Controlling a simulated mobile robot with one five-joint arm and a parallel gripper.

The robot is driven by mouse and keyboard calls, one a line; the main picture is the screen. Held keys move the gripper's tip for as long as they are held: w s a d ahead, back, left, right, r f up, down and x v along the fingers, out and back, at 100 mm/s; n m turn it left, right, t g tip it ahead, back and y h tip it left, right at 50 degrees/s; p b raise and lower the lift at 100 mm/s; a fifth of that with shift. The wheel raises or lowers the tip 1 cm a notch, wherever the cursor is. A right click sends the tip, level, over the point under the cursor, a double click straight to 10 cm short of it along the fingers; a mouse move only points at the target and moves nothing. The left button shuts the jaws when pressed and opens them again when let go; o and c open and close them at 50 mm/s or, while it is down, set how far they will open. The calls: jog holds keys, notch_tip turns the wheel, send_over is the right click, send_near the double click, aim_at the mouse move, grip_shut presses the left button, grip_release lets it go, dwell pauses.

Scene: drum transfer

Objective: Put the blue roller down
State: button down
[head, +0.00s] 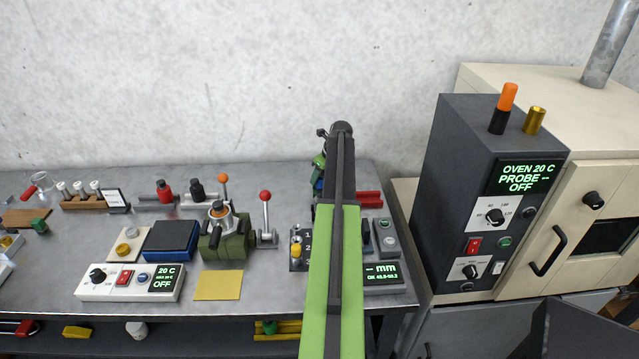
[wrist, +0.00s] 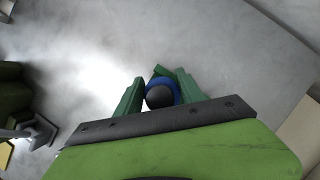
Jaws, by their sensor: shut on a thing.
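The blue roller (wrist: 164,81) shows nearly end-on in the wrist view, with a dark round end facing the camera. My gripper (wrist: 160,90) has its green fingers on either side of it and is shut on it. A small green piece shows just beyond the roller; I cannot tell what it belongs to. In the head view my gripper (head: 319,168) is over the back right of the bench, mostly hidden behind my arm. A little blue shows below the green fingers there. I cannot tell whether the roller touches the bench.
A red block (head: 369,198) lies just right of my arm on the grey bench (head: 150,215). A gauge reading mm (head: 382,276) stands in front of it. A red-knobbed lever (head: 266,218) and a green clamp device (head: 228,238) stand left. The dark oven controller (head: 490,190) rises at right.

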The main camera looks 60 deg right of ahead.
jog(key=shift+f, duration=0.1)
jog(key=c, duration=0.7)
grip_release()
jog(key=p+v, duration=1.1)
jog(key=v, duration=0.1)
jog(key=shift+r, duration=0.3)
jog(key=shift+w, duration=0.1)
